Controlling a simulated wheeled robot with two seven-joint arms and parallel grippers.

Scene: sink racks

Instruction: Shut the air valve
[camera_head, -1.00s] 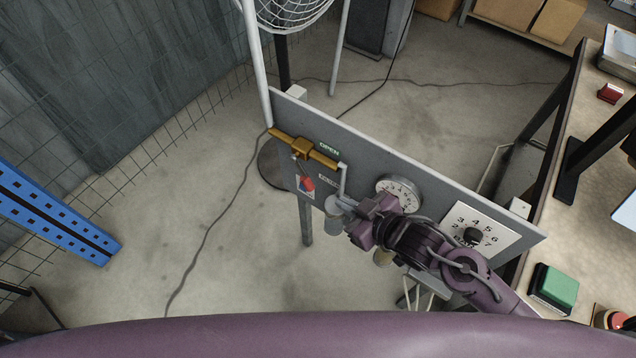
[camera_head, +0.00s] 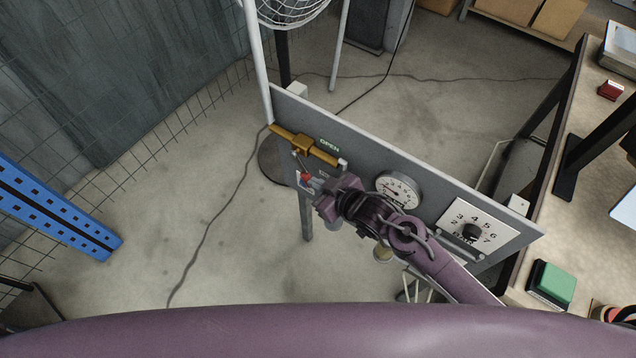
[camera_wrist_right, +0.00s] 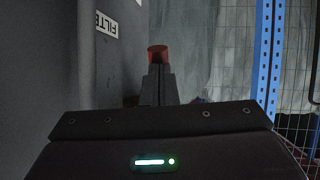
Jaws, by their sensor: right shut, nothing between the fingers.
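The air valve is a brass body (camera_head: 303,145) on a grey panel, with a green OPEN label (camera_head: 330,144) beside it. Its lever ends in a red tip (camera_head: 305,177) that hangs down from the body. My right gripper (camera_head: 312,184) is shut and empty, with its fingertips right at the red tip; I cannot tell whether they touch. In the right wrist view the red tip (camera_wrist_right: 157,54) stands just beyond the closed fingers (camera_wrist_right: 157,82). My right wrist hides part of the panel below the valve. My left gripper is not in view.
The grey panel (camera_head: 365,155) also carries a round gauge (camera_head: 398,190) and a numbered dial (camera_head: 473,231) at right. A workbench (camera_head: 590,130) with a green block (camera_head: 553,283) stands at right.

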